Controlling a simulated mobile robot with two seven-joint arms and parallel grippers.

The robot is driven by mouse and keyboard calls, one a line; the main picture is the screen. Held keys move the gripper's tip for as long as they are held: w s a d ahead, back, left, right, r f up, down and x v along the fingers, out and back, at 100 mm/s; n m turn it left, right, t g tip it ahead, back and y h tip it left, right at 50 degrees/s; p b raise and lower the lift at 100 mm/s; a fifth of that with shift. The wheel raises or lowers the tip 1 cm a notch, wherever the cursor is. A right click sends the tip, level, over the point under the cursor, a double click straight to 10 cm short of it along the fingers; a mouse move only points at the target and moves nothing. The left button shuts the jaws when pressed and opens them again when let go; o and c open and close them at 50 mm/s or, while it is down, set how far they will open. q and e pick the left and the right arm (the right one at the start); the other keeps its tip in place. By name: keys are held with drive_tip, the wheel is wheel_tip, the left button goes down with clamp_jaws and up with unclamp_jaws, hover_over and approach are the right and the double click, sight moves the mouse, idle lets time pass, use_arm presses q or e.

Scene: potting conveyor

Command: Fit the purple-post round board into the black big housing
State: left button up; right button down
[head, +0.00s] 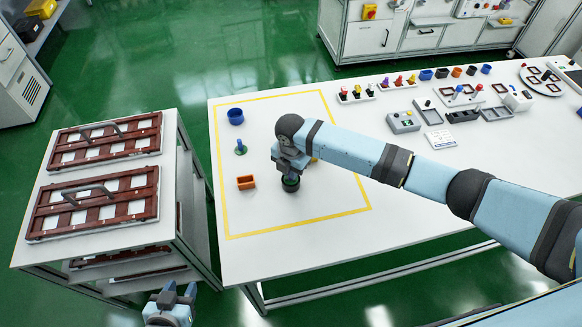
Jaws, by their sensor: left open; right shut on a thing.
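The black big housing (291,187) stands upright on the white table, inside the yellow outline. My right gripper (290,172) points down directly over it and is shut. A green disc edge shows between its fingers and the housing's mouth. This appears to be the purple-post round board, but its post is hidden by the gripper. I cannot tell whether the board is seated in the housing or just above it. My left gripper (179,290) is open and empty at the bottom, low beside the table and the cart.
Another orange part is mostly hidden behind my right gripper. Several parts and trays line the table's back right. A cart (168,200) holds brown frames.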

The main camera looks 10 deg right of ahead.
drive_tip(key=shift+f, duration=0.45)
drive_tip(key=c, duration=1)
unclamp_jaws()
drive_tip(key=shift+c, duration=0.2)
drive_tip(key=shift+r, duration=0.1)
